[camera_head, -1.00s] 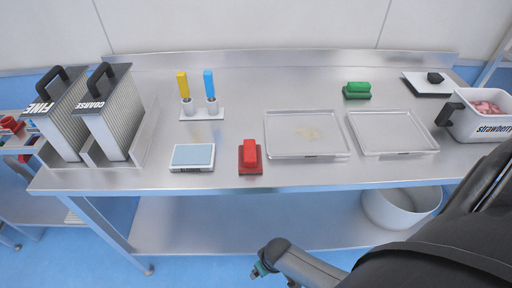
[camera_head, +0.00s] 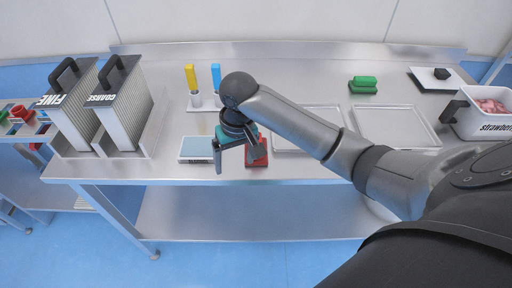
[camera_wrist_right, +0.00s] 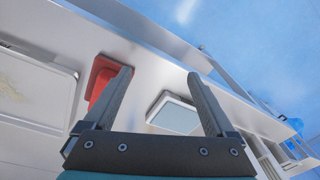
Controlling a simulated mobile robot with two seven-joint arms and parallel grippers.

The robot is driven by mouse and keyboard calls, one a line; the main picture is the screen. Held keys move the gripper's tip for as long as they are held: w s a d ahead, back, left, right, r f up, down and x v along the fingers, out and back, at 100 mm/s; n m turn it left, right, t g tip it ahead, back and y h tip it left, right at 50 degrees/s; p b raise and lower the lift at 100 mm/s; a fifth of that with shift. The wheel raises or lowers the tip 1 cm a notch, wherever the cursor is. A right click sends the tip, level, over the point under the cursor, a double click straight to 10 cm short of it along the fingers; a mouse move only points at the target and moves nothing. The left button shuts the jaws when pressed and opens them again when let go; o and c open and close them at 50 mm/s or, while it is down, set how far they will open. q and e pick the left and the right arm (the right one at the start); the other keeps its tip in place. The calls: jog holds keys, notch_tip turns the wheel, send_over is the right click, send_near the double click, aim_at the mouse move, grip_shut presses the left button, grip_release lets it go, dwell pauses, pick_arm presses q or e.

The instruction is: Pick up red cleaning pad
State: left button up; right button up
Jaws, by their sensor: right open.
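The red cleaning pad (camera_head: 257,153) sits near the front edge of the steel table, partly hidden behind my right gripper in the head view. In the right wrist view the red pad (camera_wrist_right: 104,78) is at the left, partly behind the left finger. My right gripper (camera_head: 232,168) is open and empty, above the table's front edge, just left of and in front of the pad. In the right wrist view its two fingers (camera_wrist_right: 160,75) stand wide apart with nothing between them. My left gripper is not in view.
A scale (camera_head: 196,149) stands just left of the pad. A steel tray (camera_head: 284,149) lies to its right, partly hidden by my arm, with another tray (camera_head: 412,144) further right. Yellow and blue tools (camera_head: 192,84) stand behind. A green pad (camera_head: 363,85) lies further back.

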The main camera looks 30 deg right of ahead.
jog(key=w+d+r+m+g, duration=0.1)
jog(key=w+d+r+m, duration=0.4)
jog(key=d+r, duration=0.5)
jog(key=shift+h, duration=0.4)
jog(key=f, duration=0.3)
jog(key=f+b, duration=0.1)
jog(key=f, duration=0.4)
jog(key=shift+s+a+f+b, duration=0.1)
jog(key=shift+a+f+b, duration=0.4)
jog(key=shift+f+b, duration=0.55)
jog(key=shift+f, duration=2)
jog(key=shift+c, duration=0.3)
jog(key=c, duration=1)
notch_tip(320, 180, up, 20)
jog(key=p, duration=0.3)
jog(key=shift+p, duration=0.4)
